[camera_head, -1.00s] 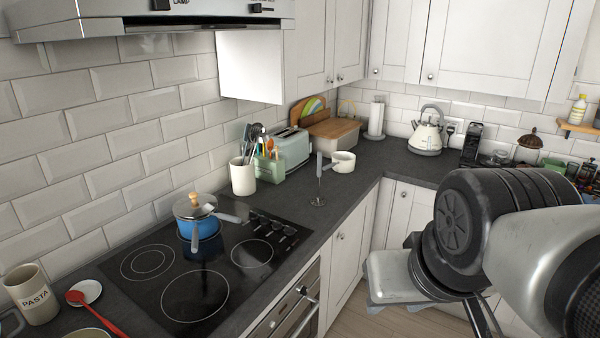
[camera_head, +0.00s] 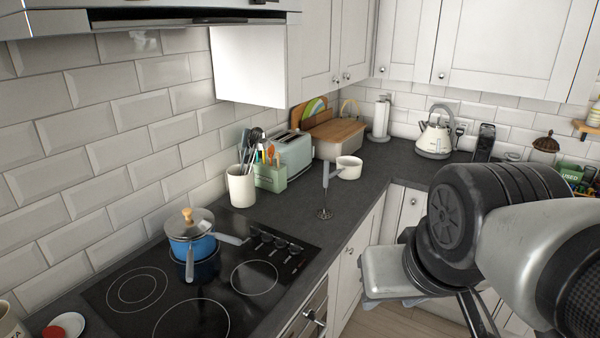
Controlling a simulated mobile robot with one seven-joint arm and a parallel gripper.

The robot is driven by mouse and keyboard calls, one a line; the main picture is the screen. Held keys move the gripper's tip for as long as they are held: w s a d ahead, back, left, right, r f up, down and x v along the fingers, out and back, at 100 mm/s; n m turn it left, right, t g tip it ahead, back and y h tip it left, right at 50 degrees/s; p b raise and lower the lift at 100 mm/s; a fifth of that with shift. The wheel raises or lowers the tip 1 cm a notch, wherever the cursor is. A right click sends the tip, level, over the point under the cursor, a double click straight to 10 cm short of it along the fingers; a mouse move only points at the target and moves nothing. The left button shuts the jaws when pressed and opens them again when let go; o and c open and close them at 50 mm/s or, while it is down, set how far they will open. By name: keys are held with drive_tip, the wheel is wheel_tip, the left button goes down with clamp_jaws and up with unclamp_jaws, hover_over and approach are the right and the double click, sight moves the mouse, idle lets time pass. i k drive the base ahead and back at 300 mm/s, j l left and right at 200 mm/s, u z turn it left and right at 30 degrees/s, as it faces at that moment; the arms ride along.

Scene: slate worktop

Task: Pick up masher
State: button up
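The masher (camera_head: 325,190) stands upright on the dark slate worktop (camera_head: 290,206), its grey handle up and its round metal head down on the surface. It is right of the hob, near the worktop's front edge, and in front of a white pot with a handle (camera_head: 349,167). My gripper (camera_head: 385,272) hangs off the front of the worktop at the lower right, clear of the masher. Its pale body shows, but its fingertips are hidden or too unclear to read.
A blue pan (camera_head: 192,246) with a lid sits on the black hob (camera_head: 130,290). A utensil crock (camera_head: 241,186), a green utensil box (camera_head: 271,176) and a toaster (camera_head: 293,153) stand behind the masher. A kettle (camera_head: 434,138) is at the back right. Worktop around the masher's head is clear.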

sight(324, 212)
drive_tip(key=k, duration=0.35)
drive_tip(key=i+l+u, duration=0.1)
drive_tip(key=u, duration=0.9)
drive_tip(key=i+l+u, duration=0.2)
drive_tip(key=l, duration=0.15)
drive_tip(key=l+u, duration=0.2)
drive_tip(key=l, duration=0.15)
drive_tip(key=l+u, duration=0.15)
drive_tip(key=l, duration=0.25)
drive_tip(key=i+l+u, duration=0.15)
drive_tip(key=l, duration=0.4)
drive_tip(key=l+u, duration=0.1)
drive_tip(key=l, duration=0.5)
drive_tip(key=i+l, duration=0.1)
drive_tip(key=l, duration=0.55)
drive_tip(key=i+l, duration=0.1)
drive_tip(key=l, duration=1.25)
drive_tip(key=i+u, duration=0.05)
drive_tip(key=i, duration=0.05)
